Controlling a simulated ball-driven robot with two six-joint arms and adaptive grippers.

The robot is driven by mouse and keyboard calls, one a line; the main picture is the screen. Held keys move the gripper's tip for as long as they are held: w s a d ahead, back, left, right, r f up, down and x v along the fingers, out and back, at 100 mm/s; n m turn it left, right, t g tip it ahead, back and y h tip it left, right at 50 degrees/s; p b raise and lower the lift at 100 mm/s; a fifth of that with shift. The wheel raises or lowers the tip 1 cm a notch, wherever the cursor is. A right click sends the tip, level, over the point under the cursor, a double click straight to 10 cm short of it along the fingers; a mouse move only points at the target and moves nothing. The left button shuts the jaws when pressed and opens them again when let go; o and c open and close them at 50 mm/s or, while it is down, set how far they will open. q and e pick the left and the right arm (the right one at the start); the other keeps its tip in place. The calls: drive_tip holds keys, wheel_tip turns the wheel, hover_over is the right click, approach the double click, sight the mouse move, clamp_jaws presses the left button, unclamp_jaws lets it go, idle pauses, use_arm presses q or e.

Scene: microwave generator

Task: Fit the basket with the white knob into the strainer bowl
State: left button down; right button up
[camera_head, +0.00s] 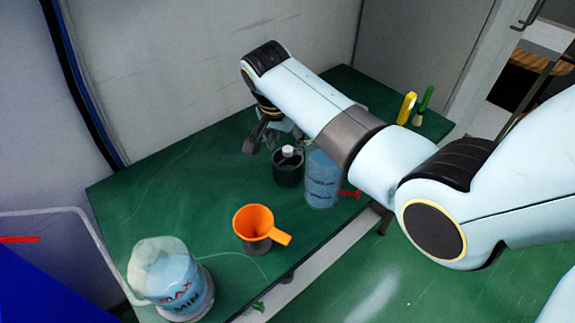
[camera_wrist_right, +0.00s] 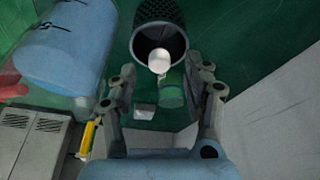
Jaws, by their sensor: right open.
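The dark basket (camera_head: 288,175) with the white knob (camera_head: 288,151) stands upright on the green table. In the right wrist view the basket (camera_wrist_right: 150,40) has perforated dark walls, and the knob (camera_wrist_right: 159,61) shows near its rim. An orange bowl with a side handle (camera_head: 253,221), apparently the strainer bowl, sits on a dark base nearer the front. My right gripper (camera_head: 270,134) is behind and left of the basket, partly hidden by my arm. In its wrist view the gripper (camera_wrist_right: 163,70) is open, with the knob between its spread fingers and no clear contact. My left gripper is out of view.
A blue container (camera_head: 322,182) stands close right of the basket, with a red part (camera_head: 350,193) beside it. A clear jug marked MAX and MIN (camera_head: 170,275) stands front left. Yellow (camera_head: 406,108) and green (camera_head: 424,100) handles are at the back right. The table's left side is clear.

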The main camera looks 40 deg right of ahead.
sight(288, 163)
drive_tip(key=shift+x, duration=1.25)
clamp_jaws()
drive_tip(key=shift+r, duration=0.1)
